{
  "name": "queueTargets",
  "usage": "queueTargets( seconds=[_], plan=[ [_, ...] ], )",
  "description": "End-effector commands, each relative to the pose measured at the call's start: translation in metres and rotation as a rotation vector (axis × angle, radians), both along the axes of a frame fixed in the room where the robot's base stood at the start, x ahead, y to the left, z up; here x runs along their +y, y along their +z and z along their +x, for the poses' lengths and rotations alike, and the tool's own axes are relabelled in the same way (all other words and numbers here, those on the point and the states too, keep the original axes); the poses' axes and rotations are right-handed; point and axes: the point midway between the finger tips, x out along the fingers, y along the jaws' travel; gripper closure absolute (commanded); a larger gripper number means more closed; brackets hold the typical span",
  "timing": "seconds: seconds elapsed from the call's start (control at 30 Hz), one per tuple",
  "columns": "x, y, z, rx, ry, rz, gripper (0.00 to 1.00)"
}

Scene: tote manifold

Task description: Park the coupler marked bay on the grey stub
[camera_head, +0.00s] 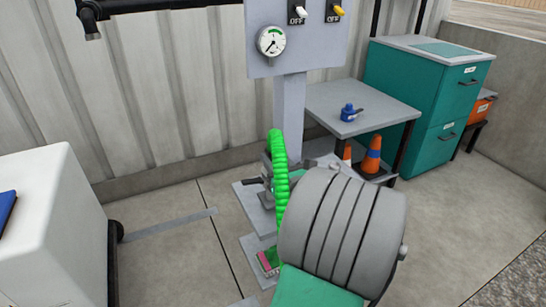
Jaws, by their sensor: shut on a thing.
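A bright green ribbed hose (279,175) rises in front of the grey post and bends over at its top. Its lower end runs down behind my large grey arm link. Small dark grey fittings (265,188) sit just left of the hose, low by the post; I cannot tell whether one is the grey stub. A small pink and green piece (268,262) lies on a low grey plate, partly hidden by my arm. No bay marking can be read, so I cannot pick out the coupler. My gripper does not show; my arm covers the area right of the hose.
A grey post (289,108) carries a panel (318,45) with a gauge and two OFF switches. To its right are a grey table (385,112) with a blue item (350,113), orange cones (371,158) and a teal cabinet (410,75). A white box (55,225) stands left.

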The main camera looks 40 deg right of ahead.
Motion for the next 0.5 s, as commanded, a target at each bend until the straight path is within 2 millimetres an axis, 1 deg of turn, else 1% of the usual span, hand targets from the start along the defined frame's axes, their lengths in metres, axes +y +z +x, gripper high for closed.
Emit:
queueTargets(
  seconds=[0.1,0.5],
  plan=[
    [0.0,-0.011,0.0,-0.002,0.0,0.0,1.0],
    [0.0,-0.042,0.0,-0.002,0.0,0.0,1.0]
  ],
)
